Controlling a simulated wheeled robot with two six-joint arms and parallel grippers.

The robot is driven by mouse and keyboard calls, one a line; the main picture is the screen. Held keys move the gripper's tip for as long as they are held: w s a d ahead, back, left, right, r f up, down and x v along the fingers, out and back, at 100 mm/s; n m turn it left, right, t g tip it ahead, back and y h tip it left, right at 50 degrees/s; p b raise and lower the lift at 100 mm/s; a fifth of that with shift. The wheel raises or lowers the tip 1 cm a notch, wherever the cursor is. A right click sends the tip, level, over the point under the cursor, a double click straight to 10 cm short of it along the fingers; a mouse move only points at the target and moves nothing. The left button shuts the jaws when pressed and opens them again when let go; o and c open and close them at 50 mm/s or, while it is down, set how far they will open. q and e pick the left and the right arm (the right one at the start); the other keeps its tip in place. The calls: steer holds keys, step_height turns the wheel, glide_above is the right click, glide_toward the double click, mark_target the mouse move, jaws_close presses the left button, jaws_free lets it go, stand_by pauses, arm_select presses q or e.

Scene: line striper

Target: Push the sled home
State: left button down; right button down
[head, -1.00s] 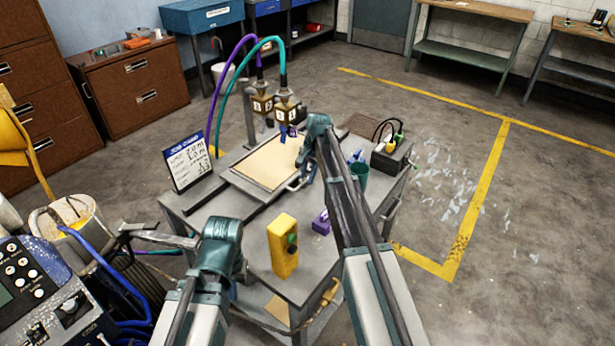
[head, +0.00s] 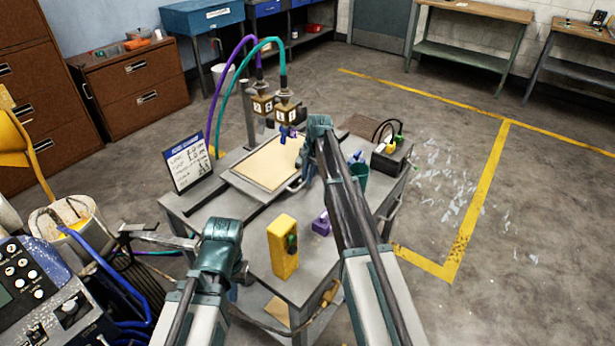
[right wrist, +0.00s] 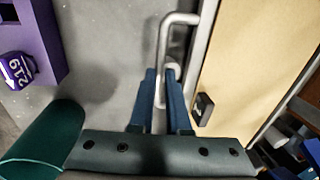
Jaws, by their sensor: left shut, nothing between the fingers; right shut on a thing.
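The sled (head: 262,168), a flat grey plate bearing a cream panel, lies on the grey work table under two brass-coloured heads. Its metal handle (right wrist: 166,45) rises on the side near my right arm. My right gripper (right wrist: 162,74) is shut on the handle, one blue finger on each side of the bar. In the head view my right wrist hides part of the sled's right side. My left gripper (head: 233,291) is shut and empty, low by the table's near left edge and apart from the sled.
The brass heads (head: 285,106) hang from purple and teal hoses. A sign board (head: 188,161) stands left of the sled. A yellow box (head: 283,247) with a green knob and a purple block (head: 321,223) stand nearer. A black box (head: 391,160) sits at the right corner.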

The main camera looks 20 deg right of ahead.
stand_by(0.6)
steer(key=s+a, duration=0.3)
steer(key=a, duration=0.1)
steer(key=s+a, duration=0.4)
steer(key=a, duration=0.1)
steer(key=s+a, duration=0.4)
steer(key=a, duration=0.1)
steer(key=shift+s+a, duration=0.1)
steer(key=c, duration=0.9)
jaws_free()
steer(key=shift+r+p, duration=0.4)
steer(key=r+p, duration=0.4)
steer(key=s+d+r+p, duration=0.1)
steer(key=r+p, duration=0.3)
steer(key=s+r+p, duration=0.1)
steer(key=r+p, duration=0.3)
steer(key=shift+d+r+p, duration=0.3)
steer(key=shift+r+p, duration=0.1)
